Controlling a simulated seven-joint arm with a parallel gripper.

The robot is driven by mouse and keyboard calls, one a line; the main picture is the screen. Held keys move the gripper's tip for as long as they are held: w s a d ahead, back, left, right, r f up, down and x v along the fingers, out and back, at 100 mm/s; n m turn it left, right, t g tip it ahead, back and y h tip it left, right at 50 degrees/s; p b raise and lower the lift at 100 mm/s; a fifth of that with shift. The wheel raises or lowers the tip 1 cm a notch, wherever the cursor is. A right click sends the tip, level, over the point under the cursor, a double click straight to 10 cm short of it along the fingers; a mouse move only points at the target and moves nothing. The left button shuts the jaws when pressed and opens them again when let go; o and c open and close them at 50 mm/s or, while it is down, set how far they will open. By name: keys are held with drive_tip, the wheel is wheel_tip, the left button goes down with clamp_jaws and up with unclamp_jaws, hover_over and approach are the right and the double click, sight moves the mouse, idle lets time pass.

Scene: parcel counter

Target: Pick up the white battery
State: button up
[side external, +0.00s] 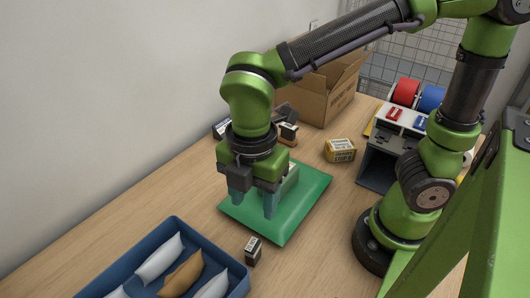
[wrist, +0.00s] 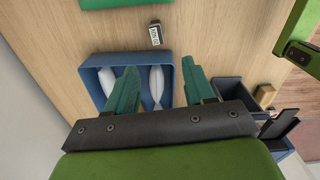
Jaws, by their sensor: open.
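A small dark block with a white label, which may be the white battery (side external: 253,250), stands on the wooden counter beside the blue tray's right corner. It also shows in the wrist view (wrist: 155,36), beyond the fingers and near the top. No all-white battery is plain to see. My gripper (side external: 254,204) is open and empty, fingers pointing down over the green mat (side external: 312,204), behind the block in the side view. The gap between the fingers (wrist: 159,84) holds nothing; the tray lies behind them in the wrist view.
The blue tray (side external: 240,287) holds white and tan pouches. A yellow box (side external: 341,150) sits right of the mat. A cardboard box (side external: 325,95) and a holder with red (side external: 405,92) and blue rolls stand behind. Small dark items (side external: 288,131) lie behind my gripper. Bare counter surrounds the block's right side.

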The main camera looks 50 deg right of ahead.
sight(253, 245)
wheel_tip(253, 245, down, 11)
drive_tip(key=shift+f, duration=0.1)
drive_tip(key=shift+w+f, duration=0.2)
drive_tip(key=shift+f, duration=1.25)
drive_tip(key=shift+w+f, duration=0.2)
drive_tip(key=shift+f, duration=1.2)
clamp_jaws()
